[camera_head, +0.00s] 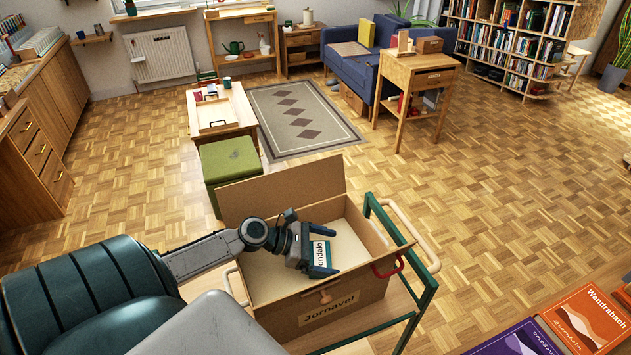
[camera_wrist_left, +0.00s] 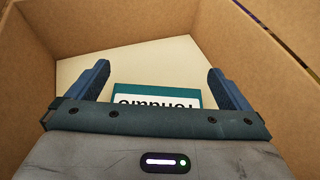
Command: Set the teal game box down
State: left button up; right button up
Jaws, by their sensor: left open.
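The teal game box (camera_head: 320,254) with a white label lies inside an open cardboard box (camera_head: 362,292) marked "Jornavel". In the left wrist view the teal game box (camera_wrist_left: 158,97) is between the two fingers, with its near part hidden behind my gripper. My left gripper (camera_head: 319,251) reaches down into the cardboard box. In the left wrist view its fingers (camera_wrist_left: 160,84) stand wide, with a gap on each side of the game box. The pale floor of the cardboard box (camera_wrist_left: 140,62) shows beyond it. My right gripper is not in view.
The cardboard box stands on a trolley with a green frame (camera_head: 421,300). Its back flap (camera_head: 285,192) stands up. A green stool (camera_head: 230,165) and a low table (camera_head: 222,108) are behind it. Orange and purple boxes (camera_head: 590,318) lie at the lower right. Floor on the right is clear.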

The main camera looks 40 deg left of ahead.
pick_arm(q)
jog(key=shift+r, duration=0.35)
jog(key=shift+s+a, duration=0.3)
jog(key=v, duration=0.5)
jog(key=shift+r, duration=0.25)
jog(key=shift+s+a+r, duration=0.15)
jog(key=shift+s+a, duration=0.1)
jog(key=p+v, duration=0.5)
jog(key=shift+s+a, duration=0.1)
jog(key=shift+a, duration=0.05)
jog(key=shift+r, duration=0.1)
